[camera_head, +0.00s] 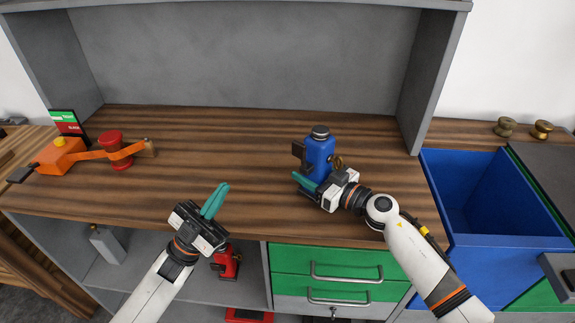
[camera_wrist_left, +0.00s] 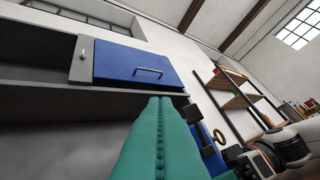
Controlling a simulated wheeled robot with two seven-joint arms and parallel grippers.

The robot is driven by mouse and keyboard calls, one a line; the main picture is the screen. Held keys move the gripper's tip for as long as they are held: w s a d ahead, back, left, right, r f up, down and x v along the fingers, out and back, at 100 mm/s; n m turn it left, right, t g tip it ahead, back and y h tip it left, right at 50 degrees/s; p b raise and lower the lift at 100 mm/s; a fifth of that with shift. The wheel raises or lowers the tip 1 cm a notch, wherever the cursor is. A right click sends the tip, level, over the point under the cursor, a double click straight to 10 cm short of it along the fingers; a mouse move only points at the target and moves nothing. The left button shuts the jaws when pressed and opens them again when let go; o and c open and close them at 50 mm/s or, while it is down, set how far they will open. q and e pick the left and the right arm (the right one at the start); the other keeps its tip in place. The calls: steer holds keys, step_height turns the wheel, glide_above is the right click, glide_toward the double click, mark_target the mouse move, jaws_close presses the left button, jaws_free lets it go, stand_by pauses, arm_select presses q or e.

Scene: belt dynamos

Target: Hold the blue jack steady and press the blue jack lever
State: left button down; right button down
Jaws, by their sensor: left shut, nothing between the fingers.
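The blue jack (camera_head: 318,156) stands upright on the wooden workbench (camera_head: 235,170), with a dark cap on top. A dark block (camera_head: 298,150) sticks out on its left side and a brass-coloured part (camera_head: 338,162) on its right; I cannot tell which is the lever. My right gripper (camera_head: 303,181) is low at the jack's front, its teal fingers partly hidden, so its grip is unclear. My left gripper (camera_head: 219,194) is shut and empty above the bench's front edge, left of and apart from the jack. The left wrist view shows the jack (camera_wrist_left: 209,156) partly behind the teal fingers (camera_wrist_left: 158,115).
An orange device (camera_head: 60,157) with a red drum (camera_head: 113,150) stands at the bench's left. A blue bin (camera_head: 480,190) is at the right. A red jack-like object (camera_head: 229,263) is on the shelf below. The bench between my left gripper and the jack is clear.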

mark_target(297, 148)
arm_select(q)
steer(key=s+d+f+n+t+y, duration=0.3)
steer(key=d+n+t+y, duration=0.1)
steer(key=n, duration=0.4)
steer(key=shift+d+f+n+t+y, duration=0.35)
steer(key=shift+d+y, duration=0.45)
steer(key=shift+d, duration=0.35)
steer(key=shift+w+d+f+x, duration=0.25)
steer(key=shift+f+x, duration=0.1)
steer(key=shift+x, duration=1.8)
steer(key=shift+w+d+f+x, duration=0.2)
steer(key=shift+w+f+x, duration=0.15)
steer(key=shift+x, duration=1.75)
steer(key=shift+w+d+f+x, duration=0.2)
steer(key=shift+f+x, duration=0.1)
steer(key=shift+x, duration=1.85)
